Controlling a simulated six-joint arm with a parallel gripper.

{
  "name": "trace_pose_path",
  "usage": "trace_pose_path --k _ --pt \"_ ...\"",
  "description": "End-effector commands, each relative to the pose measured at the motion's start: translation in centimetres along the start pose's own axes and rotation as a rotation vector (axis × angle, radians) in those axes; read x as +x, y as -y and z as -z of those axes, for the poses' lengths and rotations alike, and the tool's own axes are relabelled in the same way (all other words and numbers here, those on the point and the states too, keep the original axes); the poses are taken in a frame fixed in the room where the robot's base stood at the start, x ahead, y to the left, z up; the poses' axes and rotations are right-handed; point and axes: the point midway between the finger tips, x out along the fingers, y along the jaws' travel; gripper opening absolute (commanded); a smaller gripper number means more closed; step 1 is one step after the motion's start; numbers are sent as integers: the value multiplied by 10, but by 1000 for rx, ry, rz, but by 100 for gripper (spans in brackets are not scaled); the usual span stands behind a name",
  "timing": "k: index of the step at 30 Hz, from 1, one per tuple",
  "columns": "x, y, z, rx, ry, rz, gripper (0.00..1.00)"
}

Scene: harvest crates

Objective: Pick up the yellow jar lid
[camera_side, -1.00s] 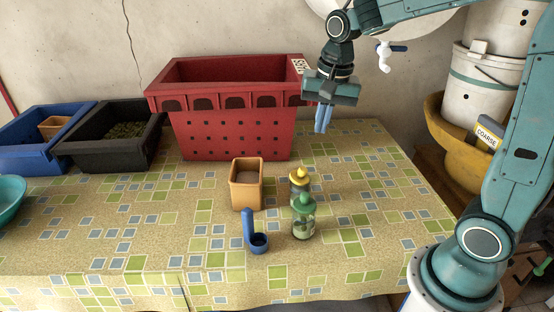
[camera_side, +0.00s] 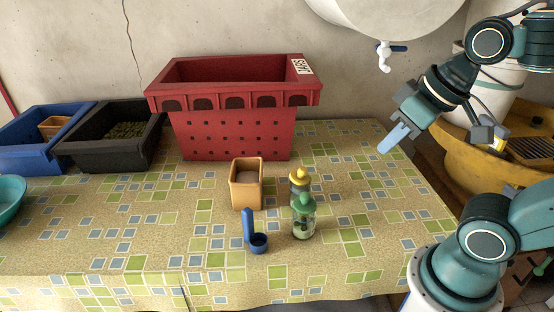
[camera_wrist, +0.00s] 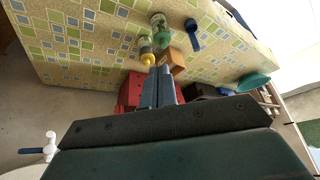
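The yellow jar lid (camera_side: 299,174) sits on a small jar (camera_side: 296,190) on the tiled-pattern tablecloth. A second jar with a green lid (camera_side: 304,202) stands in front and partly hides the first. In the wrist view the yellow lid (camera_wrist: 147,59) shows just beyond and left of my fingertips, beside the green lid (camera_wrist: 163,38). My gripper (camera_side: 394,138) is in the air, up and right of the jars, well apart from them and tilted down to the left. Its blue fingers (camera_wrist: 160,70) lie close together with nothing seen between them.
An orange pot (camera_side: 247,196) stands left of the jars. A blue scoop (camera_side: 259,241) is at front left. A red crate (camera_side: 235,138) stands behind, with black (camera_side: 108,153) and blue (camera_side: 30,158) crates left. The table's right side is clear.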

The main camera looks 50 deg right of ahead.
Motion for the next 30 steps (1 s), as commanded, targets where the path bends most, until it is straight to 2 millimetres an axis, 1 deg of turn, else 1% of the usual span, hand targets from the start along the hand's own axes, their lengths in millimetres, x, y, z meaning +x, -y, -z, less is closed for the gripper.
trace_pose_path --k 3,8,12,13,14,15,16,25,30 --pt "-2 1 -8 -42 -17 4 0" --pt "-2 1 -10 -59 -21 4 0" --pt "-2 1 -10 -58 -20 4 28" --pt "-2 1 -10 -58 -20 4 33" --pt "-2 1 -10 -57 -20 4 37" --pt "-2 1 -10 -57 -20 4 45" --pt "-2 1 -10 -57 -20 4 48" --pt "-2 1 -10 -53 -20 4 48" --pt "0 0 -3 -13 -11 3 48"
